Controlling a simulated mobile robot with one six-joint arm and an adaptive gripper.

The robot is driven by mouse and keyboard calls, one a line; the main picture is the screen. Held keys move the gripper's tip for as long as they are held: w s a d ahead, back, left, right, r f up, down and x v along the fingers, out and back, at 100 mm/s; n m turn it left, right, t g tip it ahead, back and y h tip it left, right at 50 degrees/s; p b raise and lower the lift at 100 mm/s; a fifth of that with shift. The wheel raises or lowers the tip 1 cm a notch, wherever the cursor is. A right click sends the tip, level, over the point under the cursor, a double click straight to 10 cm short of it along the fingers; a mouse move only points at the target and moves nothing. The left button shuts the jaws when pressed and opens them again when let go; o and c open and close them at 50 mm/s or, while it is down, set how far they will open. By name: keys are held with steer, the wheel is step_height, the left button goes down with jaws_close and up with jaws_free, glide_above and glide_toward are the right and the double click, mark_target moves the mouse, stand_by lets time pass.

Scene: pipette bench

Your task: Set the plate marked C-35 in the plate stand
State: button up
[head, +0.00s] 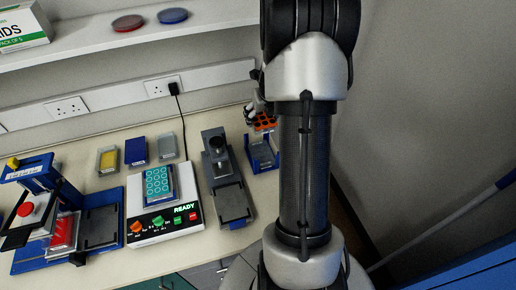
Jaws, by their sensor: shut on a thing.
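My gripper (251,114) shows only in part in the head view, just left of my arm. It is shut on a dark plate with orange wells (264,123). The plate is at the back of a blue stand (263,163), which looks like the plate stand, and seems to be above it. I cannot tell whether they touch. No C-35 marking can be read at this size. My arm hides the right side of the plate and stand.
A grey device (218,150) stands just left of the blue stand. Further left are a white READY instrument (165,217) holding a teal-welled plate (158,184), several small trays and a blue press (38,180). A shelf (100,45) runs above the bench.

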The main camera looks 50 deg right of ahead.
mark_target(261, 152)
step_height(261, 152, down, 13)
steer(key=b, duration=0.5)
steer(key=shift+s+r+b, duration=0.1)
steer(key=shift+b, duration=0.25)
step_height(261, 152, down, 5)
steer(key=b, duration=0.3)
steer(key=shift+r, duration=0.25)
steer(key=shift+f, duration=0.2)
steer(key=o, duration=0.7)
steer(key=shift+f, duration=0.1)
steer(key=shift+c, duration=0.2)
steer(key=o, duration=0.5)
